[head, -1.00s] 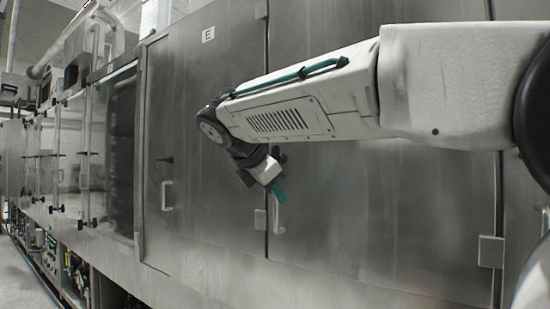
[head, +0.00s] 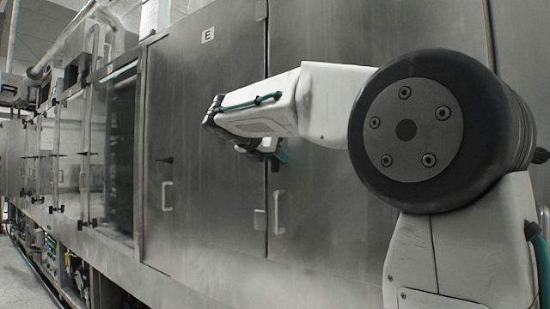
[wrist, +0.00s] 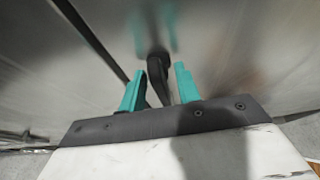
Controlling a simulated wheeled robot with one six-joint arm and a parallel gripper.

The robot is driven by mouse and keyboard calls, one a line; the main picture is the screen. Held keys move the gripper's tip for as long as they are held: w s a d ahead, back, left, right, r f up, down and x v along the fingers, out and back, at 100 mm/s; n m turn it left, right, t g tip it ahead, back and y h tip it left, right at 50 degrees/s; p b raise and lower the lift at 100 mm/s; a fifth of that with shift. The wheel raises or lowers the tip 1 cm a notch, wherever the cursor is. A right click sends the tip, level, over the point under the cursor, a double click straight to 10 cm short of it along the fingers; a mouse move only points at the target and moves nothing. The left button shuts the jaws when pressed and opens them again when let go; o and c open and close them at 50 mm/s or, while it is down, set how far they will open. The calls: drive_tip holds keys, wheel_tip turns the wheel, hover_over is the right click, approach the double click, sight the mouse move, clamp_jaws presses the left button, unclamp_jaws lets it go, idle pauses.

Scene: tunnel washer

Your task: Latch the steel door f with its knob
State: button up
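The steel door f (head: 340,215) is the panel to the right of the door marked E and looks about flush with it. Its white handle (head: 279,212) stands near its left edge. Its black knob (wrist: 157,75) shows in the wrist view between the two teal fingers; in the head view it is hidden behind my gripper (head: 281,155). My gripper is open in the wrist view (wrist: 159,70), with a finger on each side of the knob and small gaps visible. I cannot tell the latch's state.
Door E (head: 205,120) has its own black knob (head: 165,160) and white handle (head: 167,195). A small metal plate (head: 260,219) sits beside the seam, left of door f's handle. A dark seam (wrist: 95,40) runs left of the knob in the wrist view.

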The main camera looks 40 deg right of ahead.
clamp_jaws()
idle(0.3)
drive_tip(key=m+t, duration=0.2)
drive_tip(key=m, duration=0.1)
drive_tip(key=shift+s+d+f+y, duration=0.1)
drive_tip(key=shift+s+y, duration=0.05)
drive_tip(key=shift+y, duration=0.15)
drive_tip(key=m+t, duration=0.2)
drive_tip(key=m, duration=0.1)
drive_tip(key=shift+s+f, duration=0.1)
drive_tip(key=shift+f+m+t+h, duration=0.15)
drive_tip(key=shift+m+t, duration=0.4)
drive_tip(key=shift+m, duration=0.65)
drive_tip(key=shift+m+t+h, duration=0.25)
drive_tip(key=shift+m+t, duration=0.35)
drive_tip(key=shift+m, duration=0.6)
drive_tip(key=shift+f+m+t+h, duration=0.15)
drive_tip(key=shift+m+t, duration=0.4)
drive_tip(key=shift+m, duration=0.65)
